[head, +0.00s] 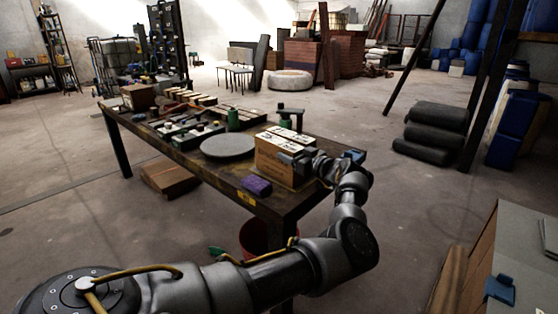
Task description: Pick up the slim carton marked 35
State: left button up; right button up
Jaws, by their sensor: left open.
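Brown cartons (272,162) with pale, printed tops stand side by side near the right end of the dark work table (225,187). The marks are too small to read, so I cannot tell which one is marked 35. My left arm reaches in from the lower left and bends back at the wrist over the table's right end. My left gripper (294,157) is open at the right side of the cartons and hides part of them. Whether its fingers touch a carton is unclear. My right gripper is not in view.
Trays and small parts fill the table's far left. A red bucket (256,236) stands below.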

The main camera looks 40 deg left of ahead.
pick_arm(q)
jog(key=shift+d, duration=0.1)
jog(key=shift+c, duration=0.4)
grip_shut()
jog(key=shift+r, duration=0.15)
